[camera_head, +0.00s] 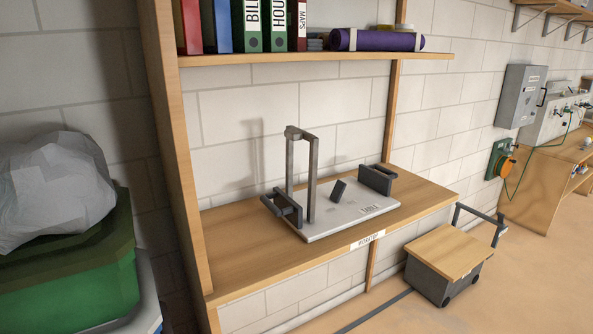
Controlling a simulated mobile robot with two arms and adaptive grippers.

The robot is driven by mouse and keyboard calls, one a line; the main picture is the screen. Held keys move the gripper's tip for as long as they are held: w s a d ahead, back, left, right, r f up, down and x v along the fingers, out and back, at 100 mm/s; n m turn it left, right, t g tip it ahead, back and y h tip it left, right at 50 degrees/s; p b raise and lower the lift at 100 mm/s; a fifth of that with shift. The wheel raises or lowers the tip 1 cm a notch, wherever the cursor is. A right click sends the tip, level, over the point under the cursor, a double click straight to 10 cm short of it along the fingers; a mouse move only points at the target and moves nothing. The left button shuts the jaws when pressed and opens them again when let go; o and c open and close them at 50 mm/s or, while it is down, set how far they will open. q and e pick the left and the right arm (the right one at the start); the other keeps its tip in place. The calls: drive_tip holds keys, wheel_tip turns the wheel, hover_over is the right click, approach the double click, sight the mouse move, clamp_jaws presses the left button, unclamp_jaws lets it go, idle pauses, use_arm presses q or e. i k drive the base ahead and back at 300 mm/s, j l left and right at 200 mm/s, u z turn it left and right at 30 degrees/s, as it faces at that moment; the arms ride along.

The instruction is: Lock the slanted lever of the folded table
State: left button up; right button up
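The folded table is a light grey slab (335,215) with a "TABLE" label at its front right edge. It lies flat on a wooden worktop (245,255). A tall dark grey U-shaped frame (311,180) stands upright on it. A low dark frame (285,208) sits at its left edge, and another dark bracket (377,179) sits at its far right corner. A short dark lever (338,190) stands slanted between the upright frame and the right bracket. Neither of my grippers is in view.
A shelf (290,60) above holds binders (250,25) and a rolled purple mat (375,39). A wooden side post (178,150) bounds the worktop on the left. Green boxes (75,285) with a grey bag (55,185) stand further left. A wheeled cart (445,260) stands right.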

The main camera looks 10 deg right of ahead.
sight(339, 190)
drive_tip(key=i+l+z, duration=0.1)
drive_tip(key=l, duration=0.25)
drive_tip(key=i+l+z, duration=0.15)
drive_tip(key=l, duration=0.2)
drive_tip(key=i+l+z, duration=0.1)
drive_tip(key=l, duration=0.25)
drive_tip(key=i+l+z, duration=0.1)
drive_tip(key=i+l, duration=0.1)
drive_tip(key=l, duration=0.1)
